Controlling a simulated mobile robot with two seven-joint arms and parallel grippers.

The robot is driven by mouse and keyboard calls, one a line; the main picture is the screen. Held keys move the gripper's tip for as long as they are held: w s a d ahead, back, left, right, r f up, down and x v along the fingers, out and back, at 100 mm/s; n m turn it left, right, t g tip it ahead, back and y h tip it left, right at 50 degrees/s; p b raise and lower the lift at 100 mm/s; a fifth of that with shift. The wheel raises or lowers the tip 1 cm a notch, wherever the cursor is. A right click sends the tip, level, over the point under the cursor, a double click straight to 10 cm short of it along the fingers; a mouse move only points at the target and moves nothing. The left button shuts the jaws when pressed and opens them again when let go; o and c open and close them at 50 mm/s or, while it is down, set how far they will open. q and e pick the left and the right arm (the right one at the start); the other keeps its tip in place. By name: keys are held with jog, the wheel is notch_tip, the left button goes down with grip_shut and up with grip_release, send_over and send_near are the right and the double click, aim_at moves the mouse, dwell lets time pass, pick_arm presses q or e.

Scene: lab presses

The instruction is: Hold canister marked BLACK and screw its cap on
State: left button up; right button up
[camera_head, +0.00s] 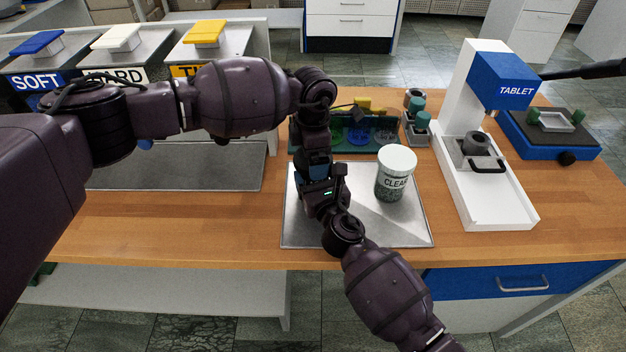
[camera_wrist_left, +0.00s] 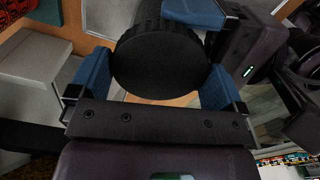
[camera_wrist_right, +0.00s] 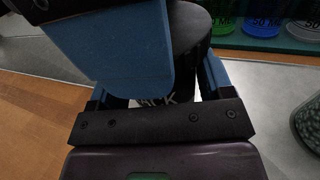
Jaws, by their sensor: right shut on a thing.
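In the left wrist view the round, ribbed black cap (camera_wrist_left: 160,62) lies between the blue fingers of my left gripper (camera_wrist_left: 160,82). I cannot tell whether these fingers press on it, or how it sits on the canister. In the head view both grippers meet above the metal tray (camera_head: 345,235); my arms hide the canister and cap there.
A CLEAR canister (camera_head: 395,172) with a white lid stands on the tray's right. Behind is a rack (camera_head: 350,145) with coloured containers. The TABLET press (camera_head: 485,195) stands to the right, and SOFT, HARD and yellow-lidded bins (camera_head: 205,42) are back left. The bench's front edge is clear.

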pick_arm(q)
notch_tip(320, 180, up, 12)
dwell(0.8)
pick_arm(e)
jog(key=o, duration=1.7)
jog(key=shift+s, duration=0.1)
pick_arm(q)
jog(key=shift+r+p, duration=0.3)
jog(key=shift+r, duration=0.1)
pick_arm(e)
jog(key=v, duration=1)
jog(key=shift+s+d, duration=0.15)
jog(key=shift+s, duration=0.15)
